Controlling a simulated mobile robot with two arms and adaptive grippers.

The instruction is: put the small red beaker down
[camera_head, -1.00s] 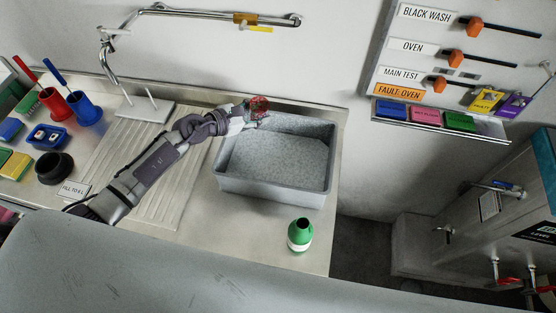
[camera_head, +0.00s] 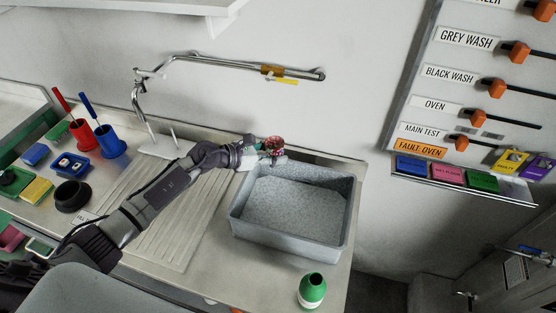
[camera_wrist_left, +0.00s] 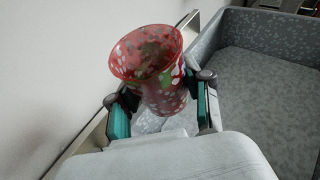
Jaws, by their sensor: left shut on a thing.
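The small red beaker (camera_wrist_left: 150,70) is red, speckled and see-through, with its open mouth showing in the left wrist view. In the head view the beaker (camera_head: 272,144) is at the back left corner of the grey basin. My left gripper (camera_head: 268,154) is shut on it; in the left wrist view the gripper's (camera_wrist_left: 160,104) teal-padded fingers press on both sides. The beaker looks roughly upright, slightly tilted in the wrist picture. I cannot tell whether its base touches anything. My right gripper is not in view.
The grey speckled basin (camera_head: 347,205) is empty, right of my left arm. A ribbed draining board (camera_head: 165,225) lies left of it. Red (camera_head: 80,132) and blue (camera_head: 110,142) pots stand at the left. A tap (camera_head: 140,100) rises behind.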

